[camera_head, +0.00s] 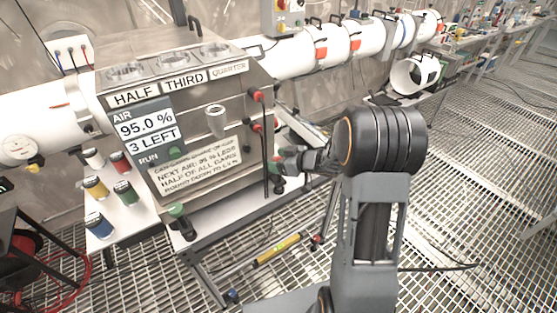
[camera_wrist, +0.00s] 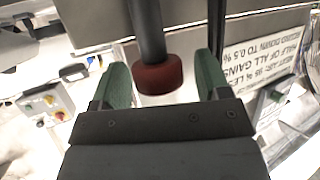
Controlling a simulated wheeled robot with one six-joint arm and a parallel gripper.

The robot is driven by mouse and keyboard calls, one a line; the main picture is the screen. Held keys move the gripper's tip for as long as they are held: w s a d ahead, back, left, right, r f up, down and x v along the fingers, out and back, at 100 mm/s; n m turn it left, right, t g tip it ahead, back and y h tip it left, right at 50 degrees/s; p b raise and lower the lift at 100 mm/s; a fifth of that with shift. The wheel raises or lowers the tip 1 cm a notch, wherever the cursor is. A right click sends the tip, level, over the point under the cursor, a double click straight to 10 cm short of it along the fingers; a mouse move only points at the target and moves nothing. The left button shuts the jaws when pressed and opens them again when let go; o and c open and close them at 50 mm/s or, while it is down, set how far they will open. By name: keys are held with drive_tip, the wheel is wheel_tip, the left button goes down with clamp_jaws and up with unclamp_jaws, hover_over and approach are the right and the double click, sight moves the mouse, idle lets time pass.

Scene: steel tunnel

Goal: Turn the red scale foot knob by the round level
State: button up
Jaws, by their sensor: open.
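My gripper (camera_head: 284,160) reaches to the right side of the steel machine (camera_head: 205,120). In the wrist view, my open gripper (camera_wrist: 162,72) has its two green fingers on either side of a red knob (camera_wrist: 158,77) on a dark rod. A gap shows beside the knob, so it does not look clamped. In the head view, red shows near my fingertips (camera_head: 275,159), but the fingers partly hide it. Other red knobs (camera_head: 258,96) sit higher on that side. A green-topped foot (camera_head: 178,211) stands at the front left corner. I cannot make out a round level.
Colored canisters (camera_head: 124,192) stand on the white table (camera_head: 140,207) at left. A thin black rod (camera_head: 265,150) runs down the machine's right side, close to my gripper. A yellow bar (camera_head: 279,249) lies low in front. Grating floor (camera_head: 470,200) is open at right.

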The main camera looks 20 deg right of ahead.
drive_tip(key=c, duration=0.9)
drive_tip(key=shift+r+p, duration=0.15)
drive_tip(key=shift+p, duration=0.25)
drive_tip(key=n+g+y+p, duration=0.1)
drive_tip(key=p, duration=0.1)
drive_tip(key=shift+r+n+g+p, duration=0.15)
drive_tip(key=shift+n+g+p, duration=0.2)
drive_tip(key=shift+n+g, duration=0.05)
drive_tip(key=n+g+y+p, duration=0.1)
drive_tip(key=n, duration=0.1)
drive_tip(key=n+g+y+p, duration=0.1)
drive_tip(key=g+p, duration=0.1)
drive_tip(key=shift+f+n+g+y, duration=0.2)
drive_tip(key=shift+n+g+y, duration=0.1)
drive_tip(key=shift+n, duration=0.1)
drive_tip(key=shift+f+p, duration=0.1)
drive_tip(key=shift+p, duration=0.2)
drive_tip(key=o, duration=0.9)
